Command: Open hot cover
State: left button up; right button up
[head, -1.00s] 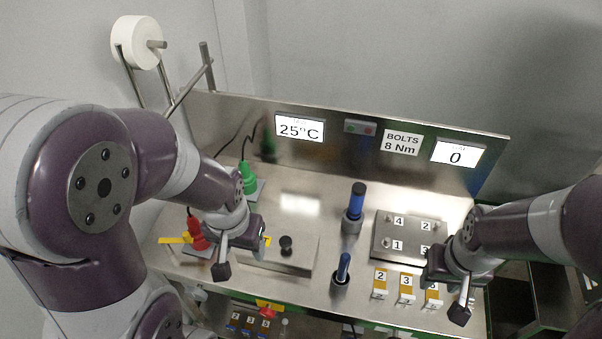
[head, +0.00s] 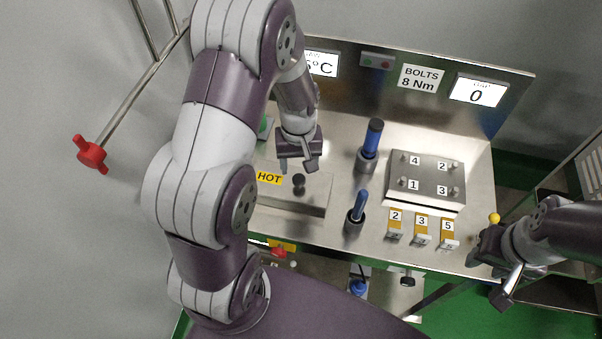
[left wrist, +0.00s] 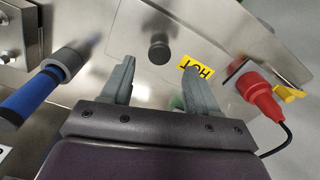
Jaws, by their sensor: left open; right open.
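The hot cover (head: 318,190) is a flat metal lid with a dark round knob (head: 298,181) and a yellow HOT label (head: 269,178). It lies on the bench and looks shut. In the left wrist view the knob (left wrist: 159,50) stands beyond my fingertips, and the HOT label (left wrist: 198,71) is by the right finger. My left gripper (head: 297,168) is open and empty, close to the knob and apart from it. My right gripper (head: 484,275) is at the bench's front right corner, away from the cover, with nothing seen in it.
Blue-handled tools stand in holders (head: 366,160) right of the cover. A bolted plate (head: 427,175) and numbered yellow blocks (head: 422,230) lie further right. In the left wrist view a red connector (left wrist: 262,97) with a cable sits right of the cover. A display panel (head: 440,85) stands behind.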

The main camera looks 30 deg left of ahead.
aim_at(300, 179)
pick_arm(q)
notch_tip(300, 179, down, 6)
jog(key=shift+r, duration=0.25)
grip_shut()
jog(key=shift+w+r, duration=0.1)
jog(key=shift+w, duration=0.05)
